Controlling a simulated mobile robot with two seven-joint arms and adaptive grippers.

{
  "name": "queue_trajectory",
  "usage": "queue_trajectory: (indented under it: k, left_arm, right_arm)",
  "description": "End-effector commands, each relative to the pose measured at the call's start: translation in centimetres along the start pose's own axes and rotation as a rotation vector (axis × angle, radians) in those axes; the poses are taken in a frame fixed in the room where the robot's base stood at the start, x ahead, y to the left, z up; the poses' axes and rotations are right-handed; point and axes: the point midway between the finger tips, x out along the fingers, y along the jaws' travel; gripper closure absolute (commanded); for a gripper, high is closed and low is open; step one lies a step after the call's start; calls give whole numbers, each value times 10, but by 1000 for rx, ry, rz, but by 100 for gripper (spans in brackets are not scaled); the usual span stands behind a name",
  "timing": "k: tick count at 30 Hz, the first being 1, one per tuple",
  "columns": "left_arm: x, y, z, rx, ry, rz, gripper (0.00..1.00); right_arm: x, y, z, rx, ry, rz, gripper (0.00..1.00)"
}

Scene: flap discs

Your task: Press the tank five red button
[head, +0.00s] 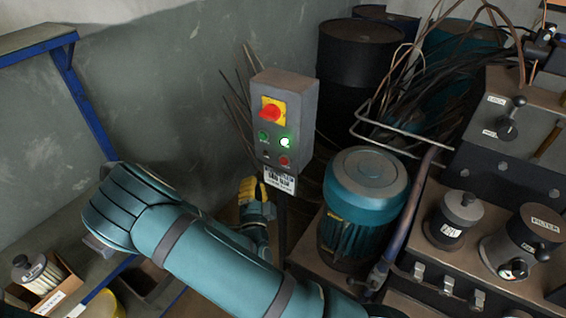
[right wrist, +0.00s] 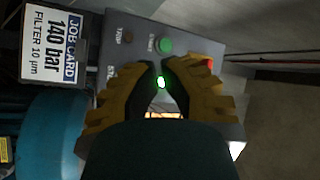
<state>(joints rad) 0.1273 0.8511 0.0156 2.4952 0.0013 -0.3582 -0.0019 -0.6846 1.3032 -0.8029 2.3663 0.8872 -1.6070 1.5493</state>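A grey control box (head: 283,115) stands on a post in the head view. It carries a large red knob (head: 270,112) on a yellow plate, a green button (head: 264,135), a lit green lamp (head: 284,142), a dark button (head: 266,153) and a small red button (head: 284,160). No tank number is legible. My right gripper (head: 256,190) is below and left of the box. In the right wrist view the gripper (right wrist: 162,68) faces the box, fingers slightly apart and empty, with green light showing between them. The red button is hidden there. My left gripper is not in view.
A job card (right wrist: 57,47) reads 140 bar, filter 10 µm. A teal motor (head: 365,200) stands right of the box, with dark drums (head: 355,55) and cables behind. A blue-framed shelf (head: 85,95) is at left. The grey wall (head: 165,100) behind is bare.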

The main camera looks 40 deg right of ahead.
Motion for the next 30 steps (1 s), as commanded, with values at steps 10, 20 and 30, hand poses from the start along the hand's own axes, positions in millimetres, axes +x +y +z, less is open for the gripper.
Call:
queue_trajectory:
  k: [10, 20, 30]
  left_arm:
    - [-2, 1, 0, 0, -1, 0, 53]
    - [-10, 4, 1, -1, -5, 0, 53]
    - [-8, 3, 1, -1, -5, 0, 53]
  right_arm:
    - [5, 4, -3, -3, -1, 5, 100]
    - [37, 21, -20, -3, 0, 5, 100]
    - [64, 37, -34, -2, -1, 7, 100]
